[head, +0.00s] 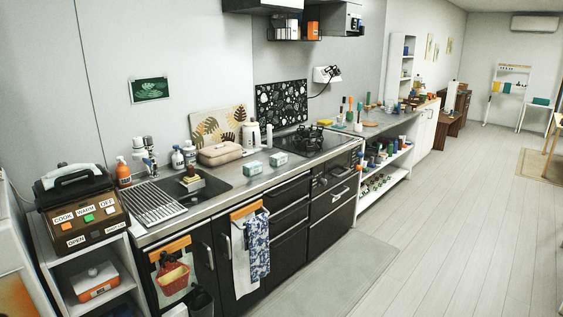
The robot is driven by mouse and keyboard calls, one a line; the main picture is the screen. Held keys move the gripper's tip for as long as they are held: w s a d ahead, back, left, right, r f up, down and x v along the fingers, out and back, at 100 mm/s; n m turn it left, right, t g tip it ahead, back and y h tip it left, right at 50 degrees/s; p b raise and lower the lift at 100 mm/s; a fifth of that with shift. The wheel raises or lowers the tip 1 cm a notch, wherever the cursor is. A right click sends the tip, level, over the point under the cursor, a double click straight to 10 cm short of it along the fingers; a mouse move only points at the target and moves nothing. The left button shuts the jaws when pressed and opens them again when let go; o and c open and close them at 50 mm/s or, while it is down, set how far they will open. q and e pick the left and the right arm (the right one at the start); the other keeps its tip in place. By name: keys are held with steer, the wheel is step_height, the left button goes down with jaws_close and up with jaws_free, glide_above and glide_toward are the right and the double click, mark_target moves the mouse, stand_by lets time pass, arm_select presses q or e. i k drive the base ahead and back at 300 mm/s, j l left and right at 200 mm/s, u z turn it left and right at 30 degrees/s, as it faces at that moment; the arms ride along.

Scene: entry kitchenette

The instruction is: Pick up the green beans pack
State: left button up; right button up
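I cannot pick out a pack that is clearly green beans; labels are too small to read. Two small pale green-and-white packs lie on the counter's front part, a left one (252,168) and a right one (278,159), between the sink and the stove. I cannot tell what they hold. Small green and other coloured items (376,160) stand on the open shelf at the right, too small to identify. Neither of my grippers is in view.
A beige case (220,153) and a white kettle (251,134) stand behind the packs. The sink (188,186) is to their left, the black stove (318,142) to their right. The floor (440,240) in front is clear, with a grey mat (335,270).

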mark_target(278, 160)
steer(key=i+l+z, duration=0.4)
steer(key=i, duration=0.6)
steer(key=i+z, duration=0.35)
steer(key=i, duration=0.6)
steer(key=i+u, duration=0.15)
steer(key=i, duration=0.3)
steer(key=i+l+u, duration=0.15)
steer(key=i, duration=0.25)
steer(key=i+l+u, duration=0.15)
steer(key=i, duration=0.3)
steer(key=i+l+u, duration=0.2)
steer(key=i+u, duration=0.15)
steer(key=u, duration=0.15)
steer(key=i+l+u, duration=0.35)
steer(key=u, duration=0.15)
steer(key=i+l+u, duration=0.25)
steer(key=l+u, duration=0.2)
steer(key=i+l+u, duration=0.25)
steer(key=l+u, duration=0.2)
steer(key=l, duration=0.2)
